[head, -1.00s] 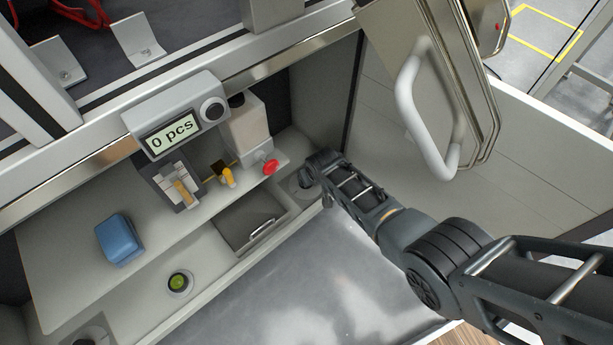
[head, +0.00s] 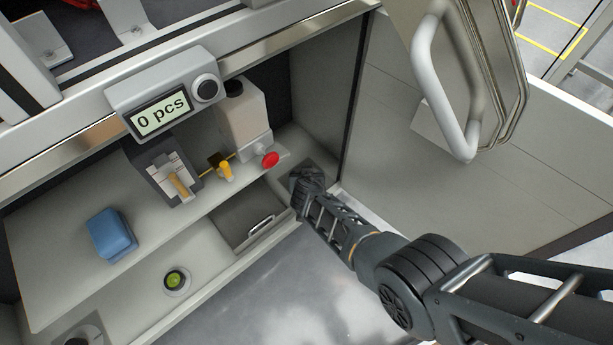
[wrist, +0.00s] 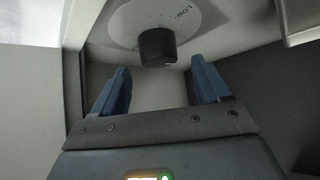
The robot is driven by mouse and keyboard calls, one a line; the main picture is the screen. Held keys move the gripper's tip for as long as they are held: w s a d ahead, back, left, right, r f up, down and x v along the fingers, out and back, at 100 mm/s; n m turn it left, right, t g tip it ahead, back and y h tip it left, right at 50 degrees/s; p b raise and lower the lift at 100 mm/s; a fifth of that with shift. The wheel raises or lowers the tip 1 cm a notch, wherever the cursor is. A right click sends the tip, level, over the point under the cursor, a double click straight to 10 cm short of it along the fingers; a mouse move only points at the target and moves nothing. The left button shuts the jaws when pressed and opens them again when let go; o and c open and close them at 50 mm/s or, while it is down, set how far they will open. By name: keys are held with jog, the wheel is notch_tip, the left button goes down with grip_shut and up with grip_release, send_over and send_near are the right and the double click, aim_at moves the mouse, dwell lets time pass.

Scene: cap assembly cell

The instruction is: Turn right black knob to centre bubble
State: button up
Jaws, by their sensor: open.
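The right black knob (wrist: 157,47) stands on a round white dial with the word LOW in the wrist view. My gripper (wrist: 160,66) is open, its two blue fingers spread on either side below the knob, with nothing visible between them and a gap to the knob. In the head view my gripper (head: 304,186) is at the right end of the ledge and covers the right knob. The round green bubble level (head: 175,281) sits on the ledge to the left. Its bubble is too small to place exactly.
Another round fitting (head: 86,338) is at the bottom left. A blue box (head: 111,235), a red button (head: 270,159), a yellow part (head: 225,172) and a counter reading 0 pcs (head: 160,112) are nearby. A recessed drawer with a handle (head: 262,224) lies left of my gripper.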

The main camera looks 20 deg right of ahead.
jog(key=shift+b+x, duration=1.55)
jog(key=shift+x, duration=0.65)
jog(key=shift+c, duration=0.3)
jog(key=c, duration=0.9)
